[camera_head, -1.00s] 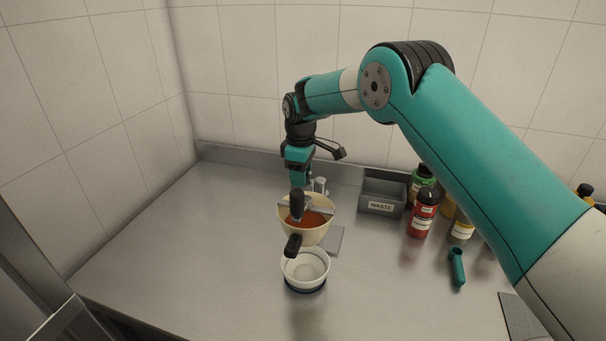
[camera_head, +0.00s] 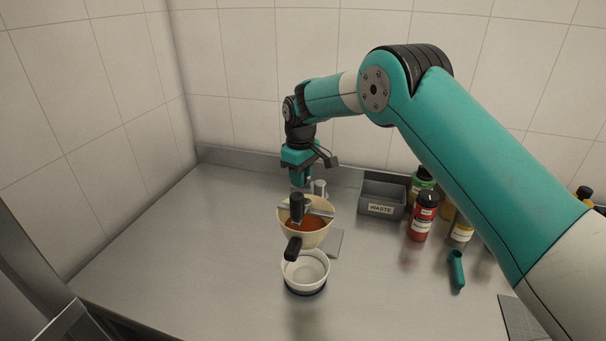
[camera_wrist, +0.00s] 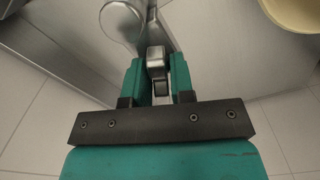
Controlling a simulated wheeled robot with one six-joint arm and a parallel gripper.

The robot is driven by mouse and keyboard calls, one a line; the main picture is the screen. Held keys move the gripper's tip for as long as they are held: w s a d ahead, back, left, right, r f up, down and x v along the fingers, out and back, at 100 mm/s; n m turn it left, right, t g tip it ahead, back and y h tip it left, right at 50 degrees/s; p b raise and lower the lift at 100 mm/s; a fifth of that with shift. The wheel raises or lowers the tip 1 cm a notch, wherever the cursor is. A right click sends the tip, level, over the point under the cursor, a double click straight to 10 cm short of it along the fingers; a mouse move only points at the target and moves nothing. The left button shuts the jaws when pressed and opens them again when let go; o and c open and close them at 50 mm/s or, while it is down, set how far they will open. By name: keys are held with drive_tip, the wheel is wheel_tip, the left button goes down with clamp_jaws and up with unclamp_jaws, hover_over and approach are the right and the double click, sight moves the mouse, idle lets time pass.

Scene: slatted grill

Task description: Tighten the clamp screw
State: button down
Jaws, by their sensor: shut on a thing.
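My gripper (camera_head: 300,183) points down just behind a cream bowl (camera_head: 283,225) with orange-red contents. In the wrist view my gripper (camera_wrist: 159,80) is shut on a small metal block, which looks like the head of the clamp screw (camera_wrist: 156,57). A black-handled crank (camera_head: 293,247) crosses the cream bowl.
A white bowl (camera_head: 305,284) stands in front of the cream bowl. A grey WASTE bin (camera_head: 381,208), a red bottle (camera_head: 422,218) and other bottles stand to the right. A teal tube-like piece (camera_head: 457,268) lies at right. The steel counter's left side is clear.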

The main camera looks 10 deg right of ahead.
drive_tip(key=m, duration=0.3)
drive_tip(key=shift+m, duration=0.4)
drive_tip(key=m, duration=0.2)
drive_tip(key=shift+m, duration=0.3)
